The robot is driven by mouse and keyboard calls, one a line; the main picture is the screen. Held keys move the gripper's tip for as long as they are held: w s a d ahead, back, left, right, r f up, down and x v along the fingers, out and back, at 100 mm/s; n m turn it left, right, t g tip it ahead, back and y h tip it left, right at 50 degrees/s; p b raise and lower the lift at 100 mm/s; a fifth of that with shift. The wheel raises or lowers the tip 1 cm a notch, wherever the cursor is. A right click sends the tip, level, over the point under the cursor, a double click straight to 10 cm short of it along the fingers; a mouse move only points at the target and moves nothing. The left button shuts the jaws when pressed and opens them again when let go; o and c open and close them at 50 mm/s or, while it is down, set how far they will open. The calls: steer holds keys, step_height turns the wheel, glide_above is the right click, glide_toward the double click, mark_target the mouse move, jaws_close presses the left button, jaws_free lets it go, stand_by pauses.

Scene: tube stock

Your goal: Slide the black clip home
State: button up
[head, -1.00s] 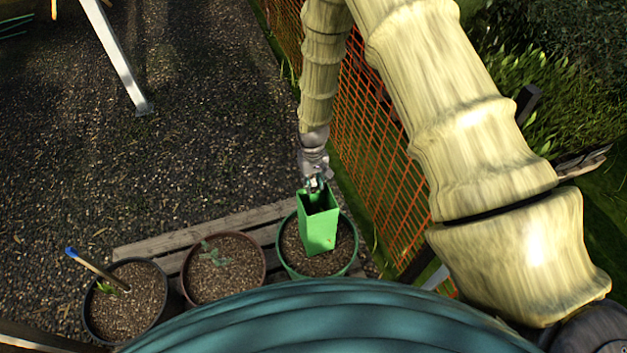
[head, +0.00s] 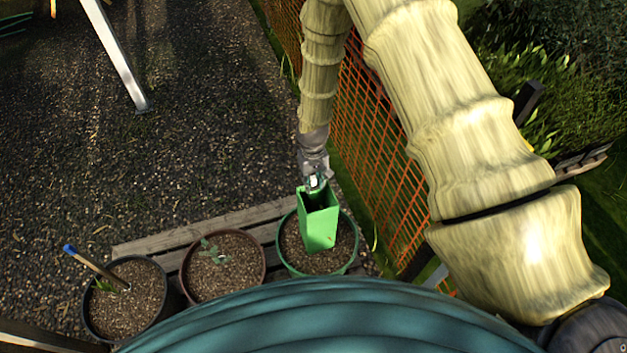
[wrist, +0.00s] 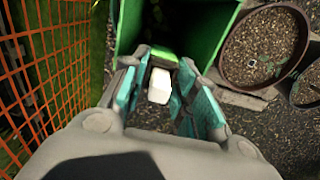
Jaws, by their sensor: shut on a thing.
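A tall green square tube (head: 320,228) stands open-topped in the green-rimmed pot (head: 285,262) at the right of the row. My gripper (head: 315,184) is at the tube's far rim. In the wrist view, the teal-padded fingers of my gripper (wrist: 160,78) are shut on a small white block (wrist: 160,86). A green piece (wrist: 165,55) lies just beyond the block, against the tube's wall (wrist: 225,20); whether they touch is unclear. The white block also shows faintly in the head view (head: 314,181). I cannot make out a black clip in either view.
A brown pot (head: 223,265) with a seedling and a dark pot (head: 125,300) with a blue-tipped stick (head: 95,267) stand to the left. Wooden slats (head: 190,235) lie beneath. An orange mesh fence (head: 385,165) runs close on the right. Open gravel (head: 180,150) lies left.

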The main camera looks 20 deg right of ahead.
steer(key=o, duration=0.7)
steer(key=shift+o, duration=0.2)
steer(key=shift+r, duration=0.1)
step_height(320, 180, up, 12)
stand_by(0.3)
stand_by(0.4)
steer(key=s+d+f, duration=0.1)
steer(key=s+f, duration=0.5)
steer(key=s, duration=0.6)
steer(key=s+d+f, duration=0.1)
steer(key=s+f, duration=0.5)
steer(key=s, duration=0.6)
steer(key=s+d+f+b, duration=0.1)
steer(key=s+f, duration=0.4)
steer(key=s, duration=0.7)
steer(key=shift+d+f+m, duration=0.25)
steer(key=shift+f+m, duration=0.15)
